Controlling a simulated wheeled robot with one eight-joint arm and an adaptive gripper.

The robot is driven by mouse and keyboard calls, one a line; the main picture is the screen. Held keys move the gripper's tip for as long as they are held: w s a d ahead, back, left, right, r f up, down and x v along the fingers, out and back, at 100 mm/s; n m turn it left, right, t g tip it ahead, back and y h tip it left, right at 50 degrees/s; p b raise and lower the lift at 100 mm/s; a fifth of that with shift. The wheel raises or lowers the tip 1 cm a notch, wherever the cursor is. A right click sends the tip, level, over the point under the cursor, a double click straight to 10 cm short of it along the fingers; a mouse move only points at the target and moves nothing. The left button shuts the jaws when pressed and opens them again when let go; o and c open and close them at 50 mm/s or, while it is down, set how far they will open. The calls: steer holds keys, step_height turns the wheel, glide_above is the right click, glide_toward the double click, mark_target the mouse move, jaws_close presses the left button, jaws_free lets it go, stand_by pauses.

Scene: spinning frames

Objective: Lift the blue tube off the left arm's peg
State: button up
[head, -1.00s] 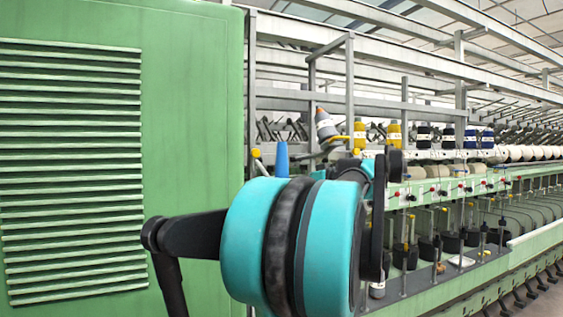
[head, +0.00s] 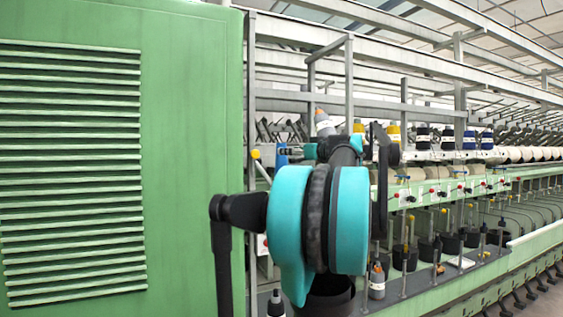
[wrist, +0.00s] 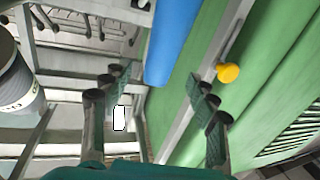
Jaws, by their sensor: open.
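The blue tube (wrist: 172,40) shows in the wrist view at the top centre, running down from the upper edge. It lies beyond and between my gripper's spread fingers. My gripper (wrist: 158,92) is open and empty, with one dark finger on each side; no contact with the tube shows. In the head view a small part of the blue tube (head: 282,157) shows left of my arm's end, and the rest is hidden. The peg under the tube cannot be made out in either view.
A yellow knob (wrist: 228,73) sits right of the tube, beside a grey rail and green panel. A pale bobbin (wrist: 16,88) stands at the left of the wrist view. The green louvred cabinet (head: 190,150) fills the head view's left; metal frame bars (head: 349,80) stand behind my arm.

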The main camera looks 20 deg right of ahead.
steer(key=shift+x, duration=3)
steer(key=c, duration=1.2)
steer(key=shift+o, duration=0.2)
steer(key=shift+r, duration=0.1)
